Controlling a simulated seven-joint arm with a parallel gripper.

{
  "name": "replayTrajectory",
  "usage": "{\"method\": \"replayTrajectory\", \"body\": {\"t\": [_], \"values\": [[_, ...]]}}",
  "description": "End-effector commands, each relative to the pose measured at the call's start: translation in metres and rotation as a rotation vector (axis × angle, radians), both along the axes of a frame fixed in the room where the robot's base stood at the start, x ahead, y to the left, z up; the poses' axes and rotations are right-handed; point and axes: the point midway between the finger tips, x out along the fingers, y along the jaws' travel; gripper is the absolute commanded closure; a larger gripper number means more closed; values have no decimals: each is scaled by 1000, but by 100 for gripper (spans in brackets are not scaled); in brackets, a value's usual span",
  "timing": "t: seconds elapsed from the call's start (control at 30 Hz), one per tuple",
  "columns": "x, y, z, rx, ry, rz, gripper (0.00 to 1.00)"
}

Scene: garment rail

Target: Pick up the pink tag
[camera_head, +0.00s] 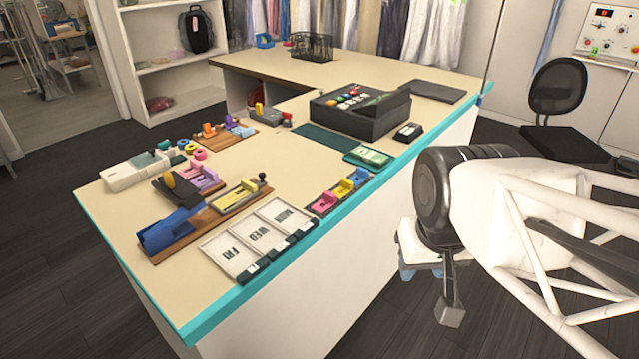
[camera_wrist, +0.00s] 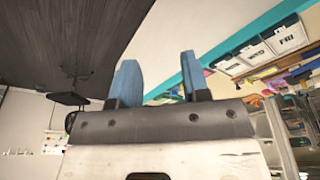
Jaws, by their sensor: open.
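A pink tag-like piece (camera_head: 323,203) sits in a small dark holder near the counter's teal front edge in the head view, beside a yellow piece (camera_head: 342,190) and a blue piece (camera_head: 358,177). I cannot tell for sure that it is the pink tag, as other pink items lie further back. My gripper (camera_head: 425,272) is off the counter's front side, to the right of these pieces and apart from them. In the wrist view, my gripper's two blue fingers (camera_wrist: 158,78) stand apart with nothing between them.
The counter (camera_head: 265,165) carries day-marked cards (camera_head: 262,237), a blue stapler-like item (camera_head: 168,230), a black register (camera_head: 360,110) and a card reader (camera_head: 408,131). A pink ring (camera_head: 200,154) lies further back. A black chair (camera_head: 558,90) stands at right.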

Motion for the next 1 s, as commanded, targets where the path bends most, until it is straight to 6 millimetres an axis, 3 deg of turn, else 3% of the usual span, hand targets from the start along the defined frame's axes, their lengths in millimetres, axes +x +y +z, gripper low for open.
{"method": "replayTrajectory", "body": {"t": [0.37,0.43,0.77,1.0], "values": [[0,0,0,0,0,0,57],[0,0,0,0,0,0,51],[1,0,0,0,1,2,51],[21,2,5,-7,13,38,51]]}}
